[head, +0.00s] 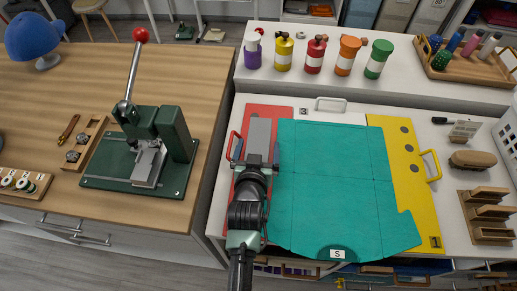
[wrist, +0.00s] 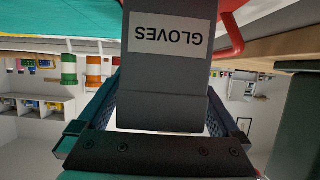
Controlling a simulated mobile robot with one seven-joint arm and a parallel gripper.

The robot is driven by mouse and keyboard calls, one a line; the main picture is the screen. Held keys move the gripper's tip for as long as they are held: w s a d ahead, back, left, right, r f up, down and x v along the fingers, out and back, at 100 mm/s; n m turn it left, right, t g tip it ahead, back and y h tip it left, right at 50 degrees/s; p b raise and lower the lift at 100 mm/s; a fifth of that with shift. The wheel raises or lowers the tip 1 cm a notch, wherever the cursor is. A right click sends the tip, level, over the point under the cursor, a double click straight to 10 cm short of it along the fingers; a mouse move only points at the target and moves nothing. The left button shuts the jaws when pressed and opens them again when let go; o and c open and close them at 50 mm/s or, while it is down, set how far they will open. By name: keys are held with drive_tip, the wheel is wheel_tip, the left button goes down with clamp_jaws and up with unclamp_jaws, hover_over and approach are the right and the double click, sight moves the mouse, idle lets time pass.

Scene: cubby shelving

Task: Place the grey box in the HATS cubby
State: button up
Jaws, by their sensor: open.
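A grey box (wrist: 168,75) with a white label reading GLOVES, upside down in the wrist view, fills the upper middle of that picture. In the head view a long grey box (head: 259,131) shows just beyond my gripper (head: 253,158), over a red panel. My gripper also shows in the wrist view (wrist: 162,104), its two fingers on either side of the grey box's near end. The jaws are open; I cannot tell whether either finger touches the box. I cannot make out a HATS cubby in either view.
A teal sheet (head: 335,185) and yellow panel (head: 405,165) cover the white table right of my arm. A green lever press (head: 150,150) stands on the wooden table left. Several coloured jars (head: 313,55) line the back ledge. Grey bins (head: 398,14) stand at the far top right.

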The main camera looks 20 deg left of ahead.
drive_tip(key=shift+w+a+f, duration=0.15)
drive_tip(key=shift+w+f, duration=0.05)
drive_tip(key=shift+w, duration=0.25)
drive_tip(key=c, duration=1.5)
drive_tip(key=shift+r, duration=0.1)
clamp_jaws()
